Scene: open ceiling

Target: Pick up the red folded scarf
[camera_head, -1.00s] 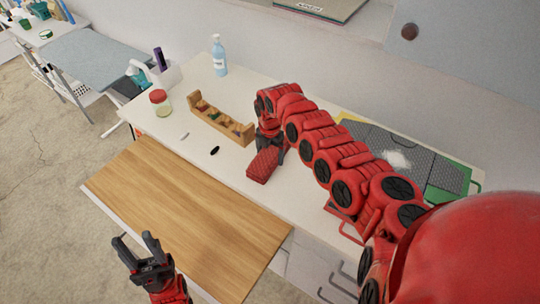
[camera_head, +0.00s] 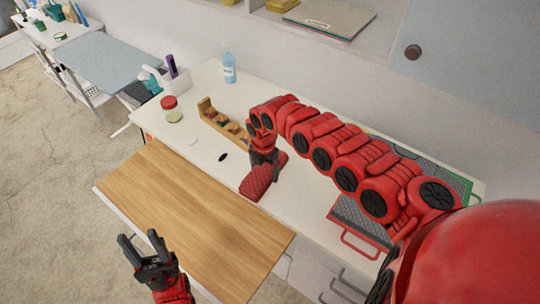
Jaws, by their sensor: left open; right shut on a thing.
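The red folded scarf (camera_head: 258,184) shows on the white table's front part, with a ribbed red surface. My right gripper (camera_head: 268,164) is shut on the scarf at its far end, coming down from above. Its fingertips are partly hidden by the scarf and the arm. I cannot tell whether the scarf is clear of the table top. My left gripper (camera_head: 143,247) is open and empty, low in the view in front of the wooden board.
A wooden board (camera_head: 195,215) lies at the table's front left. A wooden rack (camera_head: 222,128), a red-lidded jar (camera_head: 172,109) and a blue bottle (camera_head: 229,68) stand behind. A small black item (camera_head: 223,157) lies left of the scarf. A grey tray (camera_head: 360,218) is at right.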

